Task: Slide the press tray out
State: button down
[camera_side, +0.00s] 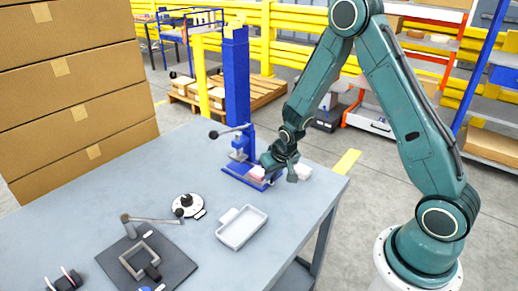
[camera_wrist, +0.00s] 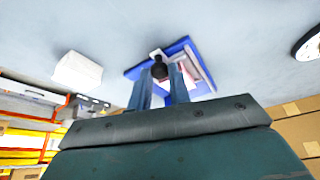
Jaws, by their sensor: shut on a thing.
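The blue press (camera_side: 240,150) stands near the table's far edge, with a tall blue column behind it and a flat blue base. Its base (camera_wrist: 201,62) also shows in the wrist view, with a pale and reddish piece on it. The press tray's black knob (camera_wrist: 159,68) lies between the fingertips of my gripper (camera_wrist: 161,76). My gripper (camera_side: 267,172) is low at the front right of the press and is shut on this knob. In the side view, my gripper hides the knob and much of the tray.
A white block (camera_side: 303,172) sits right of my gripper. An empty white tray (camera_side: 242,228), a round black-and-white piece (camera_side: 187,206) and a dark fixture plate (camera_side: 178,264) are on the table (camera_side: 285,235). Cardboard boxes (camera_side: 70,90) stand at left.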

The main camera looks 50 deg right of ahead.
jog(key=shift+s, duration=0.3)
jog(key=c, duration=1.3)
grip_release()
jog(key=shift+r, duration=0.2)
jog(key=shift+r, duration=0.2)
jog(key=shift+v, duration=6.5)
jog(key=shift+s, duration=0.1)
